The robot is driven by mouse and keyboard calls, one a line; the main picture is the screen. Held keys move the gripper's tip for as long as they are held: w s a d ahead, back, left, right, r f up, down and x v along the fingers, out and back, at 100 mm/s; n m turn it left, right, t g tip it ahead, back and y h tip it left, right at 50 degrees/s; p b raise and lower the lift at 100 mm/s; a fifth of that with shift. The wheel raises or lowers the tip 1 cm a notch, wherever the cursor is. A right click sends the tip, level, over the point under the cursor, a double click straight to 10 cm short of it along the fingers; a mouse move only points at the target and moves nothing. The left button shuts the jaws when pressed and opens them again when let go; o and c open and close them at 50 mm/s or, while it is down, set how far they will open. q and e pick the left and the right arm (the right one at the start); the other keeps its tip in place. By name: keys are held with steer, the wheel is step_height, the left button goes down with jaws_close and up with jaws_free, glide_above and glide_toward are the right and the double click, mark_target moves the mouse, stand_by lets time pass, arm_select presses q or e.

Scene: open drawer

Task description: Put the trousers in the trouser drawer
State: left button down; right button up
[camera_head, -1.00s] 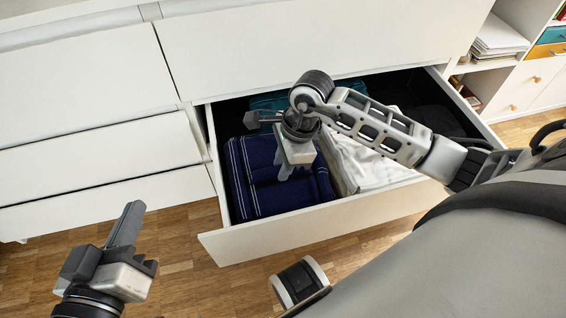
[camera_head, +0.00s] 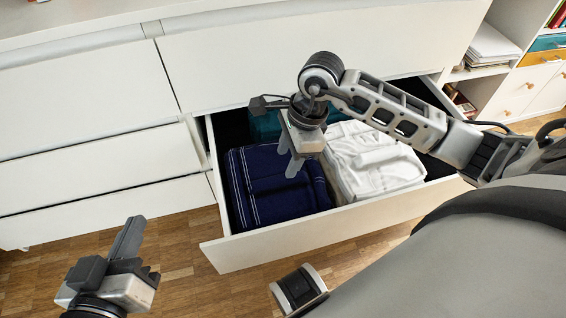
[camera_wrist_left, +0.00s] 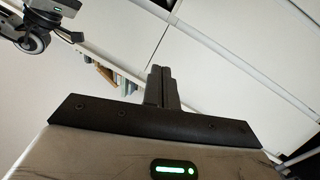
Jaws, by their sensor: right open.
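The open drawer (camera_head: 330,225) holds folded clothes. Folded navy cloth with pale stitched lines (camera_head: 255,200) lies in its front left part; it may be the trousers, but I cannot tell for sure. A folded white garment (camera_head: 375,160) lies to its right. Teal cloth (camera_head: 265,125) lies at the back, partly hidden by my right arm. My right gripper (camera_head: 291,163) is open and points down over the right side of the navy cloth, with nothing seen in it. My left gripper (camera_head: 128,240) is shut and empty, left of the drawer; its fingers (camera_wrist_left: 161,87) are together in the left wrist view.
Closed white drawers (camera_head: 100,150) stand left of the open one, under a white top. A shelf unit with papers (camera_head: 492,45) and small drawers stands at the right. Wooden floor (camera_head: 180,260) is clear in front.

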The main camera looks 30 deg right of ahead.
steer(key=p+v, duration=0.1)
steer(key=v, duration=0.4)
steer(key=s+a+r+m+g+y, duration=0.1)
steer(key=s+a+r+m+y, duration=0.25)
steer(key=a+y, duration=0.5)
steer(key=s+a+r+m+y, duration=0.2)
steer(key=s+a+r+y, duration=0.25)
steer(key=a, duration=0.65)
steer(key=w+d+r+m+t+y, duration=0.15)
steer(key=r+m+t, duration=0.25)
steer(key=m+t, duration=0.5)
steer(key=w+d+r+m+t, duration=0.1)
steer(key=w+r+m+t, duration=0.4)
steer(key=m, duration=0.7)
arm_select(q)
steer(key=shift+s+a+f+g+y, duration=0.3)
steer(key=shift+f+g, duration=0.1)
steer(key=shift+f, duration=0.15)
arm_select(e)
steer(key=s+d+f+m+h, duration=0.1)
steer(key=f+m+h, duration=0.4)
steer(key=m, duration=0.5)
steer(key=s+d+f+m+g+h, duration=0.1)
steer(key=s+f+m+h, duration=0.2)
steer(key=f+m, duration=0.7)
steer(key=shift+s+d+m+h, duration=0.2)
steer(key=shift+s+m+h, duration=0.2)
steer(key=shift+m+h, duration=0.5)
arm_select(q)
steer(key=shift+w, duration=0.1)
